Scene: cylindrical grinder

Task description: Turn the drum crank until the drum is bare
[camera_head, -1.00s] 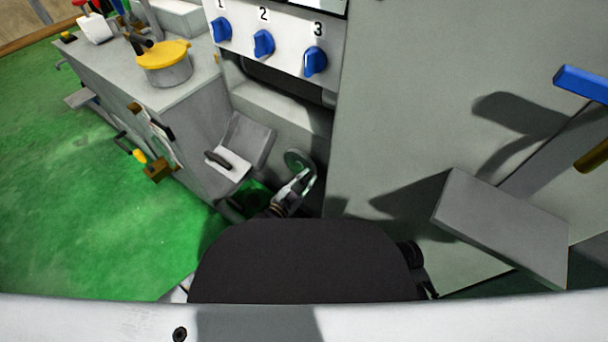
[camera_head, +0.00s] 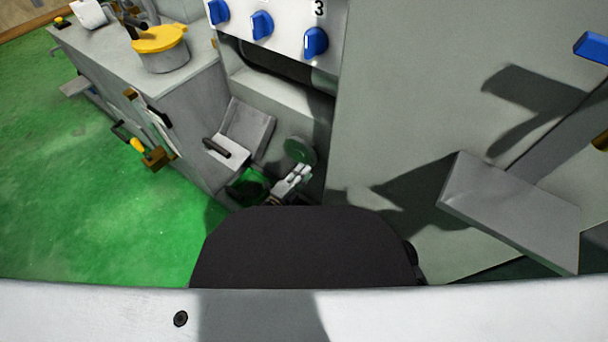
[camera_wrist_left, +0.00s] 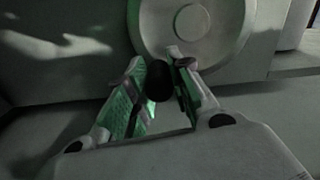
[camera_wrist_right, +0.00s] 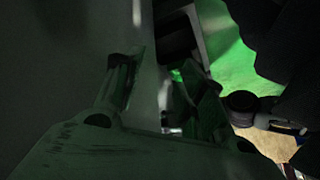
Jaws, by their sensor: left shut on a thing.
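The drum crank's round disc (camera_head: 299,150) shows green and small in the head view, low in the recess of the grey machine. In the left wrist view the pale disc (camera_wrist_left: 188,28) with a raised hub fills the top. My left gripper (camera_head: 298,172) reaches up to it just below. In the left wrist view my left gripper (camera_wrist_left: 158,72) is shut on a dark round crank knob (camera_wrist_left: 158,84) in front of the disc's lower rim. My right gripper (camera_wrist_right: 158,75) has its fingers apart beside a grey wall. What is wound on the drum cannot be told.
A grey panel (camera_head: 400,90) stands close on the right. A grey tilted plate (camera_head: 515,208) juts from it. A bench with a yellow-lidded pot (camera_head: 163,52) and a small black-handled tray (camera_head: 222,148) stand left.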

